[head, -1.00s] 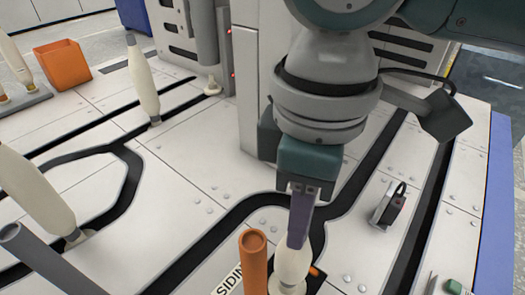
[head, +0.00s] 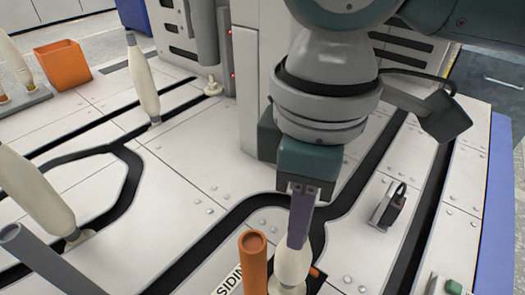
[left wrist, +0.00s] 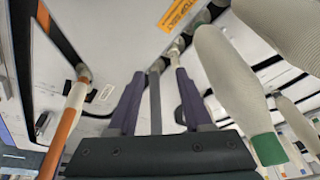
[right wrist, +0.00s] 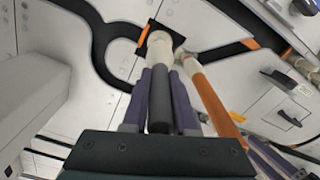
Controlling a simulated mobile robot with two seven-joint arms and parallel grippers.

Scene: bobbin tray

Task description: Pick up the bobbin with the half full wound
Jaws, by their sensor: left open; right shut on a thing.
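A bobbin (head: 293,264) with cream winding on its lower part stands at the bottom of the head view. Its dark grey bare upper tube shows in the right wrist view (right wrist: 160,112). My right gripper (right wrist: 163,72) is shut on that tube from above. Its fingers hide part of the bobbin in the head view. My left gripper (left wrist: 158,74) is open, with a grey tube (left wrist: 155,100) visible between its fingers; contact cannot be told. The left gripper is outside the head view.
An orange tube (head: 254,262) stands close beside the held bobbin. Full cream bobbins (head: 34,193) (head: 143,85) stand at the left, near a grey tube (head: 45,262). An orange bin (head: 62,66) is at the back left. A small black-and-silver device (head: 390,208) lies at right.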

